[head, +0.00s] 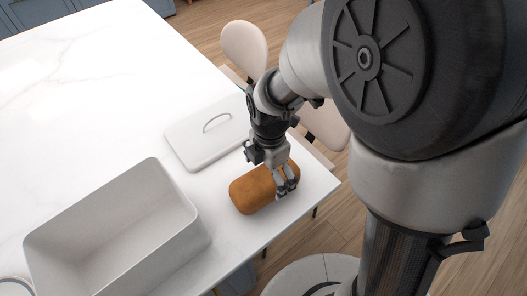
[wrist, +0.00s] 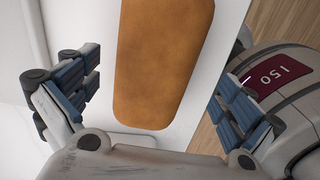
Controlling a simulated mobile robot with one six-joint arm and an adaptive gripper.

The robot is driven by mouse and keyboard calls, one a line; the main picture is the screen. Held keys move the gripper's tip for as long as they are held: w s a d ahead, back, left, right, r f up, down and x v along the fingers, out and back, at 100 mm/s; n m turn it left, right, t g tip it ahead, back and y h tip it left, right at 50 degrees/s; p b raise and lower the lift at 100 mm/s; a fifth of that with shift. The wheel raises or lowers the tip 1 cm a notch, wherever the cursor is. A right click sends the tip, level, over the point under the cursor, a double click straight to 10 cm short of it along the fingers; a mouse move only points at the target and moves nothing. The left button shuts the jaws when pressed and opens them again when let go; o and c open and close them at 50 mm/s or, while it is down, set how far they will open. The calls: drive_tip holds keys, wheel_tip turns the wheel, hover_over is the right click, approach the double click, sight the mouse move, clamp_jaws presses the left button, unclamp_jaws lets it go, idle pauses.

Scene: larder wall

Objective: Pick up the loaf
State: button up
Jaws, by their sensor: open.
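The loaf (head: 252,191) is a brown, rounded block lying on the white counter near its right edge in the head view. In the wrist view the loaf (wrist: 163,62) runs lengthwise up the middle of the picture. My gripper (head: 284,188) is over the loaf's right part in the head view and hides some of it. In the wrist view my gripper (wrist: 160,112) is open, with one blue-padded finger on each side of the loaf and a gap to it on both sides. Nothing is held.
An empty white bin (head: 120,230) stands on the counter (head: 90,100) left of the loaf. A white lid (head: 190,149) with a handle lies behind the loaf. A chair (head: 245,47) stands beyond the counter edge. The counter's far left is clear.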

drive_tip(key=f+b, duration=0.1)
drive_tip(key=f, duration=0.2)
drive_tip(key=f+b, duration=0.1)
drive_tip(key=f, duration=0.1)
drive_tip(key=shift+w+a+f+b, duration=0.15)
drive_tip(key=shift+a+b, duration=0.15)
drive_tip(key=shift+a, duration=0.05)
drive_tip(key=c, duration=1.4)
drive_tip(key=shift+r, duration=0.2)
